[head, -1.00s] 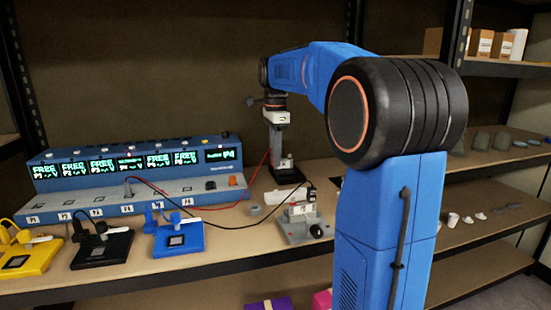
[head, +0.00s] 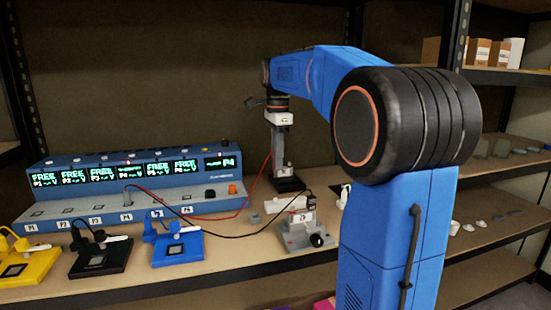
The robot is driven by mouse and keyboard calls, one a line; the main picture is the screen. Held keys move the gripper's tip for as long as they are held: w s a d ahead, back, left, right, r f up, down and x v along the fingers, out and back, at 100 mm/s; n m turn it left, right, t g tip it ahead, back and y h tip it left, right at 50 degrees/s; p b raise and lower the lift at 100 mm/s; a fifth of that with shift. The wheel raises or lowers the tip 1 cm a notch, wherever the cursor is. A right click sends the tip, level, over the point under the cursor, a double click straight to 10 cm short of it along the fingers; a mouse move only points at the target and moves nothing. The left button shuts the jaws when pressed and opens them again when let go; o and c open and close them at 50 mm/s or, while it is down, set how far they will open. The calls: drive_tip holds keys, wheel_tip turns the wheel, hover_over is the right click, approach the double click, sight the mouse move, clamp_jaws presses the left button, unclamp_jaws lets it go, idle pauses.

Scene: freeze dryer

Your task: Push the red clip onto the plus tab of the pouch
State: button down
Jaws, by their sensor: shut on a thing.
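My gripper (head: 281,160) points down above a black block (head: 287,184) at the back of the bench. A red lead (head: 262,180) rises to the gripper's left side. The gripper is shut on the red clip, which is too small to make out. A grey fixture (head: 305,238) stands in front and to the right. A small pale item with a dark mark (head: 300,216) sits on it and may be the pouch. Its plus tab cannot be made out. A black lead (head: 245,228) runs to a black clip (head: 309,201) at the fixture's back right.
A blue multi-channel station (head: 120,190) with lit displays fills the back left. Yellow (head: 38,270), black (head: 72,268) and blue (head: 185,258) fixtures stand along the front left. The bench's front edge is close by.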

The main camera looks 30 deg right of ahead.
drive_tip(key=shift+s+a, duration=0.25)
drive_tip(key=shift+s, duration=1)
drive_tip(key=shift+s+a, duration=0.25)
drive_tip(key=shift+s, duration=0.95)
drive_tip(key=s+a, duration=0.1)
drive_tip(key=s, duration=0.5)
drive_tip(key=shift+s+a, duration=0.15)
drive_tip(key=shift+s, duration=0.15)
drive_tip(key=shift+f, duration=0.1)
drive_tip(key=shift+f, duration=2.95)
drive_tip(key=shift+f, duration=1.15)
